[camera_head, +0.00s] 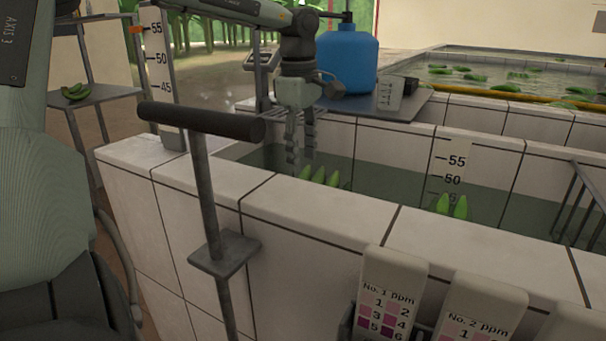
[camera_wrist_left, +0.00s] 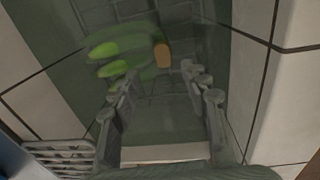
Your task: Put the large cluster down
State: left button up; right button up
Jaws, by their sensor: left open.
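My left gripper (camera_head: 300,158) points down into the tiled water tank, open, with nothing between its fingers. A green banana cluster (camera_head: 318,177) sits low in the tank just below and beside the fingertips. Only its upper tips clear the water in the head view. In the left wrist view the cluster (camera_wrist_left: 110,68) lies partly under water, apart from the gripper (camera_wrist_left: 160,78), and its brown cut stem (camera_wrist_left: 162,55) shows beyond the open fingers. Another green cluster (camera_head: 451,205) pokes up further right. My right gripper is out of view.
The tiled tank rim (camera_head: 300,207) runs across the front, with a dark T-handled post (camera_head: 205,170) before it. A blue container (camera_head: 346,60) stands behind on a shelf. A metal rack (camera_head: 580,205) stands at the right. Ppm cards (camera_head: 390,295) hang in front.

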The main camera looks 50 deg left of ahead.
pick_arm(q)
jog(key=r, duration=0.5)
jog(key=shift+s+r, duration=0.2)
jog(key=shift+r, duration=0.1)
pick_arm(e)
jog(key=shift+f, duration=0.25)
